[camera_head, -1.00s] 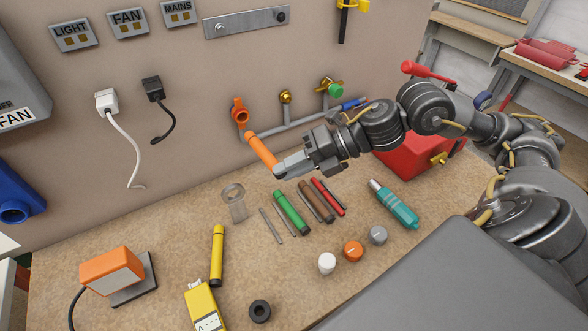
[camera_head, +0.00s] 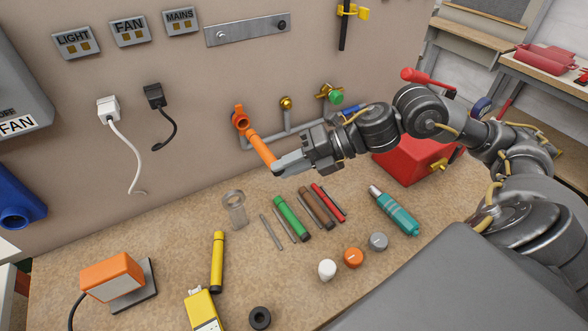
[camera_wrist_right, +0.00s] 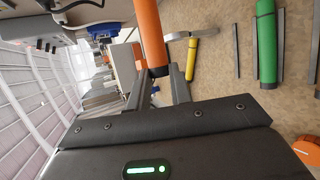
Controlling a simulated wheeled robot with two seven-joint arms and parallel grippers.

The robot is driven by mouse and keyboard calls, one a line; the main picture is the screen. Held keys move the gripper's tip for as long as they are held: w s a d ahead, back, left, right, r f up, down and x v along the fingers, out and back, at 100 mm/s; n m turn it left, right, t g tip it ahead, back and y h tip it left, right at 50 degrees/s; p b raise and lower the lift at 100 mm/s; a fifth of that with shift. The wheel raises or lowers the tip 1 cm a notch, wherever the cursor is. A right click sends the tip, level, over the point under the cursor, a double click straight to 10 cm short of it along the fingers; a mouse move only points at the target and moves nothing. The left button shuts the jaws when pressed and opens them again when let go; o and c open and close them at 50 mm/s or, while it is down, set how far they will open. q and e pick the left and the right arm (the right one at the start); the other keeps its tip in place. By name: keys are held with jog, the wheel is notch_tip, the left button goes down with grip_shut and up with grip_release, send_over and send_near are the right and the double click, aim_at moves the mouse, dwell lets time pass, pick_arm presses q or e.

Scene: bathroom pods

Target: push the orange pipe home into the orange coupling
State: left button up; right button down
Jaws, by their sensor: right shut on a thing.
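The orange coupling (camera_head: 240,118) sits on the wall at the end of a grey pipe run. The orange pipe (camera_head: 261,148) slants down from the coupling toward my right gripper (camera_head: 282,168); its upper end meets or nearly meets the coupling, and I cannot tell how deep it sits. My right gripper is shut on the pipe's lower end, above the worktop. In the right wrist view the orange pipe (camera_wrist_right: 149,35) runs up from between the fingers (camera_wrist_right: 160,82) and leaves the top of the picture, so the coupling joint is hidden there. My left gripper is not in view.
Grey pipework (camera_head: 288,137) with brass fittings and a green cap (camera_head: 336,97) lies right of the coupling. A red box (camera_head: 405,160) stands behind my right arm.

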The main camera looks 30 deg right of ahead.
aim_at(263, 151)
jog(key=shift+w+d, duration=0.1)
jog(key=shift+w, duration=1.3)
dwell(0.8)
jog(key=shift+w+d, duration=0.1)
jog(key=shift+w, duration=1.65)
jog(key=c, duration=1.2)
grip_release()
